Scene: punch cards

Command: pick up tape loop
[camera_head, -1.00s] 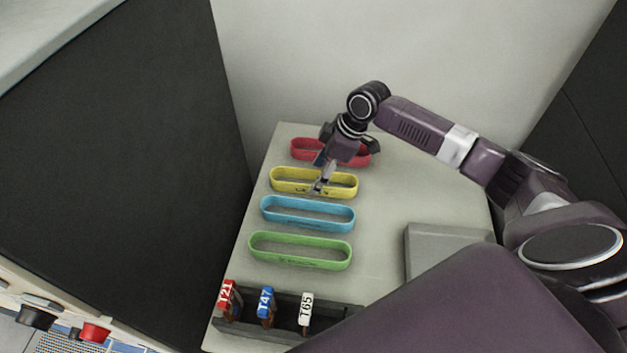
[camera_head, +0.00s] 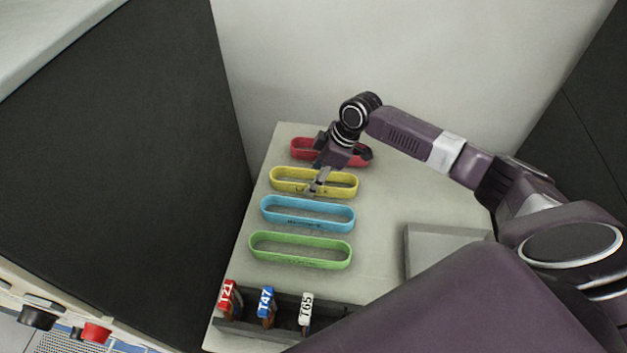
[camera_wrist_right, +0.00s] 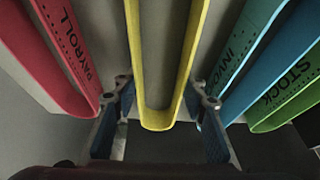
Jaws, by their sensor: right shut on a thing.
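The yellow tape loop (camera_head: 343,194) lies on the table between the red loop and the blue loop. My right gripper (camera_head: 318,183) is low over its middle, pointing down. I cannot see that the loop is lifted off the table. My left gripper is not in view.
A red loop (camera_head: 300,153) marked PAYROLL lies behind, partly hidden by my gripper. A blue loop (camera_head: 307,225) and a green loop (camera_head: 300,262) lie in front. A dark tray (camera_head: 285,325) holds labelled tags. A grey box (camera_head: 450,238) stands at right.

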